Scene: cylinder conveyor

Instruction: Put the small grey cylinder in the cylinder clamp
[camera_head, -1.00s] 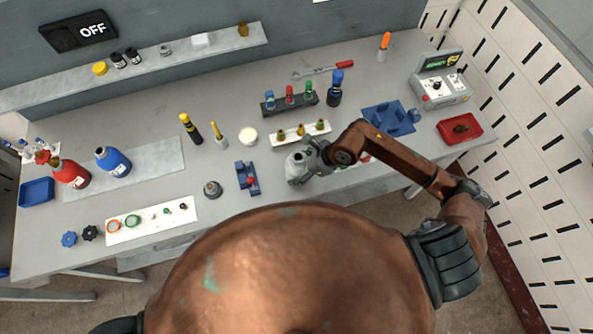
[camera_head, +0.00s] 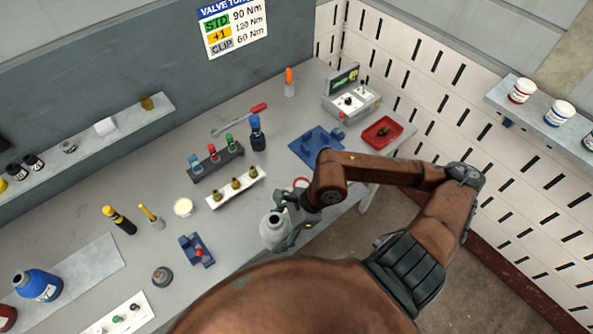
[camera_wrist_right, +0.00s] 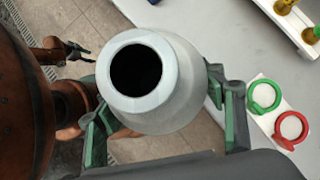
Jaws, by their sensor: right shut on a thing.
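The small grey cylinder (camera_head: 275,229) is a pale grey bottle with a narrow neck. It is held in the air near the bench's front edge. My right gripper (camera_head: 292,212) is shut around its side. In the right wrist view the cylinder (camera_wrist_right: 185,100) shows its dark open mouth between the green-lined fingers. A small blue fixture with a red part (camera_head: 197,250) stands on the bench to its left. A larger blue fixture (camera_head: 316,147) lies farther back right; I cannot tell which is the clamp. My left gripper (camera_wrist_right: 80,52) shows small in the wrist view, apparently open and empty.
A white rack (camera_head: 236,188) and a dark rack (camera_head: 215,165) hold small items behind the cylinder. A red tray (camera_head: 382,132) and a grey device (camera_head: 350,102) stand at the back right. Green (camera_wrist_right: 264,96) and red (camera_wrist_right: 291,130) rings lie on a white strip.

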